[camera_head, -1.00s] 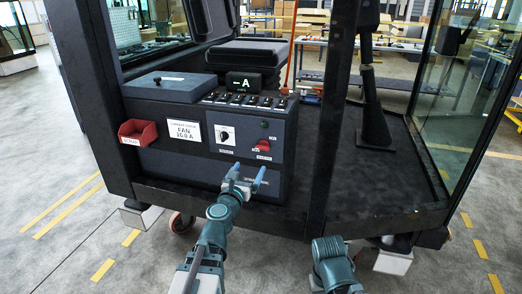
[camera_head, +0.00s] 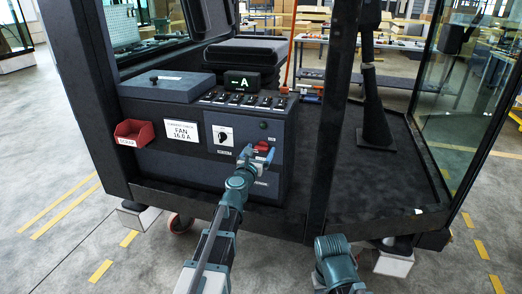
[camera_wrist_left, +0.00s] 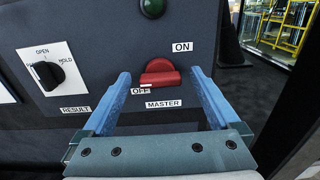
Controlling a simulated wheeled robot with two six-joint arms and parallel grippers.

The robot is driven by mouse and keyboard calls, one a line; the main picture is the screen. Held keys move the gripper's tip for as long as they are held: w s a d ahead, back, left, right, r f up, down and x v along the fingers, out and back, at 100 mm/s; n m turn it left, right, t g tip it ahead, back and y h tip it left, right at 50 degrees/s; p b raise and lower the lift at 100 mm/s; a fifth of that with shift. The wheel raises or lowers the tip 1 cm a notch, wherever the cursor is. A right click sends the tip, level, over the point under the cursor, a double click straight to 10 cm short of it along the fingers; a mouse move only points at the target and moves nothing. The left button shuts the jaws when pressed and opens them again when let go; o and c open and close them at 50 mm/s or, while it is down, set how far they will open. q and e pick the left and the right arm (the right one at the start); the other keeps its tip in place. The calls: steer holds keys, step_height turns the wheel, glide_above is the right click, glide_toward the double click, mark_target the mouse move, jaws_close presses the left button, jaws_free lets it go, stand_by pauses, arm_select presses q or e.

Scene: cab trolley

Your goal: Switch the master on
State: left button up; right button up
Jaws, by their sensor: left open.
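The master switch is a red rotary knob (camera_wrist_left: 160,78) on the dark panel. Its grip lies roughly level, with its left end just above the OFF label (camera_wrist_left: 141,91). The ON label (camera_wrist_left: 182,47) is above right and the MASTER label (camera_wrist_left: 164,104) below. In the head view the red knob (camera_head: 262,146) shows partly behind my left gripper (camera_head: 258,155). My left gripper is open, its blue fingers on either side of the knob with gaps in the wrist view; contact cannot be seen. My right arm shows at the bottom of the head view, but its gripper does not.
A green lamp (camera_wrist_left: 152,7) sits above the knob and looks unlit. A black selector (camera_wrist_left: 48,75) is to its left. A small display (camera_head: 240,82) reads "-A" above a row of switches. A red bin (camera_head: 134,132) hangs at the left. A dark post (camera_head: 325,130) stands at the right.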

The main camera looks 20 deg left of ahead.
arm_select(q)
steer(key=shift+w, duration=0.15)
steer(key=c, duration=1.4)
steer(key=shift+m, duration=0.3)
steer(key=m, duration=0.4)
steer(key=shift+d, duration=0.1)
steer(key=m, duration=0.4)
steer(key=shift+d, duration=0.1)
steer(key=m, duration=0.5)
steer(key=shift+f, duration=0.15)
steer(key=m, duration=0.4)
steer(key=shift+d, duration=0.1)
steer(key=shift+f+m+b, duration=0.1)
steer(key=shift+m+b, duration=0.2)
